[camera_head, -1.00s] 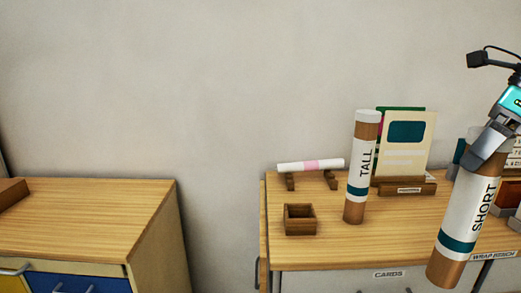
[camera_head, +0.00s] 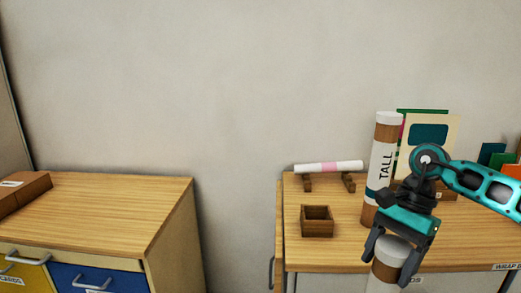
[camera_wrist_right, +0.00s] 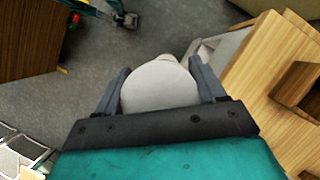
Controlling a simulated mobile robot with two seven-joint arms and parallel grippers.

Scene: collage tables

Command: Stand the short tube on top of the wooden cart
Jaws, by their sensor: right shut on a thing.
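The short tube (camera_head: 387,272) is brown and white with a white cap, and its lower part is cut off by the frame's bottom edge in the head view. My right gripper (camera_head: 391,262) is shut around its top end, in front of the bench. In the right wrist view the round white cap (camera_wrist_right: 160,88) sits between the two fingers of the right gripper (camera_wrist_right: 160,80). The tube hangs over the grey floor, beside the bench edge. A dark brown wooden surface (camera_wrist_right: 28,35) shows at upper left there; I cannot tell if it is the wooden cart. My left gripper is not in view.
The bench (camera_head: 340,250) holds a tall tube (camera_head: 380,165), a small wooden box (camera_head: 317,222) and a white-pink roll (camera_head: 328,167) on stands. A wood-topped drawer unit (camera_head: 110,215) stands left, with a gap between. Grey floor (camera_wrist_right: 140,45) is open.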

